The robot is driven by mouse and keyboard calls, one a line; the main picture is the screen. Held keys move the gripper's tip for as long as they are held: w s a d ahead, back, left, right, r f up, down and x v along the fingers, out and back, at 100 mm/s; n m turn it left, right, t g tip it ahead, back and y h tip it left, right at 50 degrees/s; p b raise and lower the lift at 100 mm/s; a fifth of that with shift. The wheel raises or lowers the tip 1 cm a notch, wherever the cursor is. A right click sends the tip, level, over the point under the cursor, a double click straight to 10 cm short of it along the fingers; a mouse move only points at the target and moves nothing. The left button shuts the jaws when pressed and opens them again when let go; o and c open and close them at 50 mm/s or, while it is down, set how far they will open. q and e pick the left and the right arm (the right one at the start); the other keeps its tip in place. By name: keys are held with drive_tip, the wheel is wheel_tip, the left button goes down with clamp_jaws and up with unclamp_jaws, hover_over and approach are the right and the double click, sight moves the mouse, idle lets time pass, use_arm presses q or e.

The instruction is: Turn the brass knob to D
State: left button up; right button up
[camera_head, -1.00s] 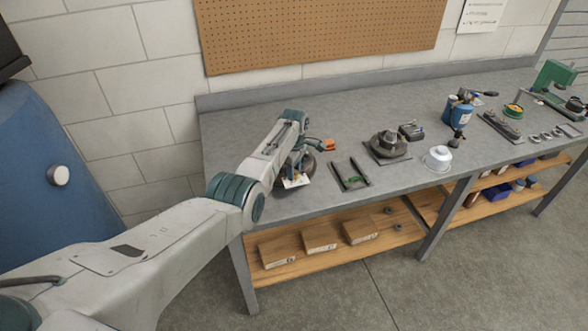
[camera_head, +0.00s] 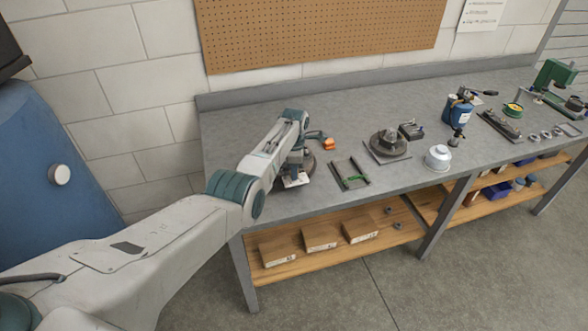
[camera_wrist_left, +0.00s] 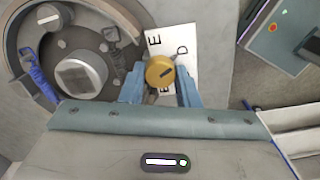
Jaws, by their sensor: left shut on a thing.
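The brass knob (camera_wrist_left: 160,71) is round, with a dark mark on its face that points up and right, roughly toward the printed D. In the head view, my left gripper (camera_head: 295,162) is over the bench's left part, above the white card (camera_head: 296,181); the knob is hidden there. My right gripper is not in view.
A dark round housing (camera_wrist_left: 85,70) stands close left of the knob in the wrist view. On the grey bench (camera_head: 240,130), a rail frame (camera_head: 350,174), a flanged part (camera_head: 388,143) and a white cup (camera_head: 438,158) stand to the right. Bare bench lies behind.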

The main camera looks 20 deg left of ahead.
use_arm(q)
drive_tip(key=shift+w+r, duration=0.1)
drive_tip(key=shift+r, duration=0.05)
drive_tip(key=o, duration=1)
drive_tip(key=shift+r, duration=0.5)
wheel_tip(320, 180, up, 10)
drive_tip(key=shift+f+b, duration=0.15)
drive_tip(key=shift+b, duration=0.8)
drive_tip(key=shift+f, duration=0.1)
